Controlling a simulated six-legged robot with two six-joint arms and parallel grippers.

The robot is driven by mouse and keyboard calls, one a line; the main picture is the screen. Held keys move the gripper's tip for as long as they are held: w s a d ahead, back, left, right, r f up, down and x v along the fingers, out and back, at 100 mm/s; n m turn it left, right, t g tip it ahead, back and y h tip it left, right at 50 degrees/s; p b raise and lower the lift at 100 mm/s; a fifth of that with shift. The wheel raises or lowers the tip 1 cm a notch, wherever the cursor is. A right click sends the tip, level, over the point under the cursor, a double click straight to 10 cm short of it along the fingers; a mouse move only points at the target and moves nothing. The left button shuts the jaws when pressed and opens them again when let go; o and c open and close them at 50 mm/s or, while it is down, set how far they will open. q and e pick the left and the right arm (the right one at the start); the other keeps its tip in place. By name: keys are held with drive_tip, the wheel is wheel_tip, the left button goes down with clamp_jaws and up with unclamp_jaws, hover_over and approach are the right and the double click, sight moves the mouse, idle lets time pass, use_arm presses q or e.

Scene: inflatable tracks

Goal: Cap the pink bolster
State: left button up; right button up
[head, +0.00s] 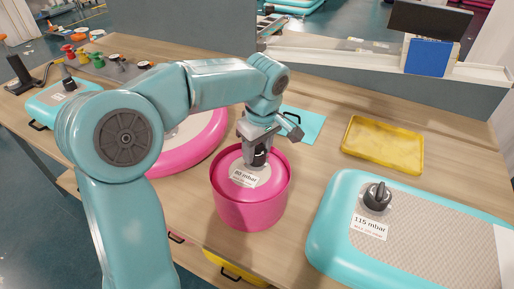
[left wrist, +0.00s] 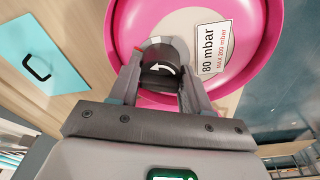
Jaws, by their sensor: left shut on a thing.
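The pink bolster (head: 253,207) is a round drum standing upright on the wooden table. Its recessed top carries a label (head: 244,175) reading 80 mbar, which also shows in the left wrist view (left wrist: 213,45). My left gripper (head: 258,155) comes down onto the middle of the top. Its fingers are shut around a dark round cap (left wrist: 161,71) with a white curved arrow. The cap sits at the valve in the centre of the bolster. The fingers hide its sides, so I cannot tell how firmly it is seated. My right gripper is not in view.
A teal pad (head: 340,215) labelled 115 mbar, with a black cap (head: 377,196), lies at the right. A yellow tray (head: 383,145) and a teal sheet (head: 304,124) lie behind. A larger pink inflatable (head: 212,137) stands left of the bolster. Several small caps stand at the back left.

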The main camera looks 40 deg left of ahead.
use_arm(q)
drive_tip(key=shift+n, duration=0.8)
drive_tip(key=o, duration=1.1)
drive_tip(key=r+p, duration=0.1)
drive_tip(key=r, duration=0.4)
drive_tip(key=d+r, duration=0.1)
drive_tip(key=r, duration=0.4)
drive_tip(key=d+r+p, duration=0.1)
drive_tip(key=r, duration=0.5)
drive_tip(key=shift+r+p, duration=0.1)
drive_tip(key=shift+p, duration=0.2)
drive_tip(key=shift+s, duration=0.1)
